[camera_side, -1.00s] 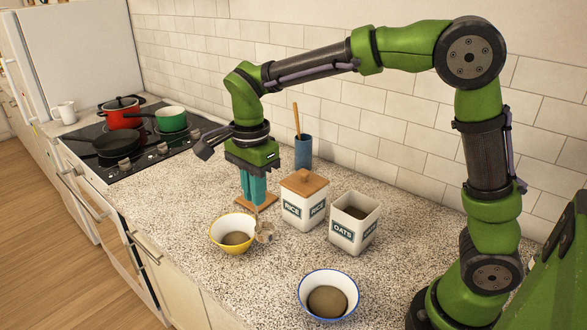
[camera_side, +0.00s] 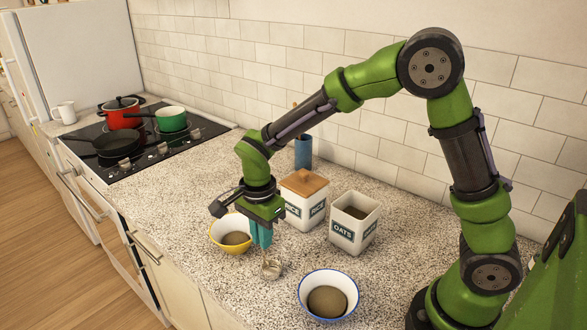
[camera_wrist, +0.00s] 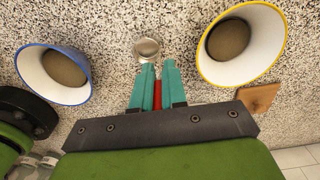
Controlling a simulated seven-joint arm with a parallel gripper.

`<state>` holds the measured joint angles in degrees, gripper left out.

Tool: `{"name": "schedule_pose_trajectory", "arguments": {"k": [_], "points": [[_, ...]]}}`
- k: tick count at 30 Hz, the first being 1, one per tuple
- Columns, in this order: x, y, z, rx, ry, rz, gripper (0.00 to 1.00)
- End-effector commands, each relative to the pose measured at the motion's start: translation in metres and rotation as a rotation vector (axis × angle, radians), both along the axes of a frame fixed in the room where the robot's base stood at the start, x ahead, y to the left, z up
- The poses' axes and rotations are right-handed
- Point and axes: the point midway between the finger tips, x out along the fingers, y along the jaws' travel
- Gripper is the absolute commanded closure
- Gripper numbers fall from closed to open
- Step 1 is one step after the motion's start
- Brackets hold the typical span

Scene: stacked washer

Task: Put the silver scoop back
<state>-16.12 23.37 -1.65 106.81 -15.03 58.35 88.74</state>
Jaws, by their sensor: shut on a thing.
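My gripper (camera_side: 262,240) points down between the two bowls and is shut on the silver scoop (camera_side: 270,269). In the wrist view the scoop's round cup (camera_wrist: 148,49) shows just beyond my fingertips (camera_wrist: 157,72), with something red, likely its handle, between the fingers. The cup is low over the counter; I cannot tell if it touches. The yellow-rimmed bowl (camera_side: 235,237) is just left of my gripper and holds brownish contents. The blue-rimmed bowl (camera_side: 328,296) is to the right and nearer the camera, also with brownish contents.
The RICE canister (camera_side: 305,207) has its wooden lid on. The OATS canister (camera_side: 354,228) is open. A blue utensil holder (camera_side: 304,152) stands behind. The stove (camera_side: 140,155) with pots is far left.

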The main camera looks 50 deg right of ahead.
Motion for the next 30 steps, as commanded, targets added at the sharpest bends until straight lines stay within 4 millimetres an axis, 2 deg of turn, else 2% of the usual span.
{"name": "schedule_pose_trajectory", "arguments": {"k": [6, 7, 12, 23, 26, 30], "points": [[0.000, 0.000, -0.003, 0.000, 0.000, 0.001, 1.00], [0.000, 0.000, -0.003, 0.000, 0.000, 0.002, 0.86], [0.000, 0.000, -0.003, 0.000, -0.001, 0.001, 0.62], [0.001, 0.000, 0.004, 0.001, -0.003, 0.001, 0.62], [0.001, 0.001, 0.018, 0.001, -0.006, 0.003, 0.62], [0.001, 0.001, 0.048, 0.001, -0.007, 0.002, 0.62]]}}
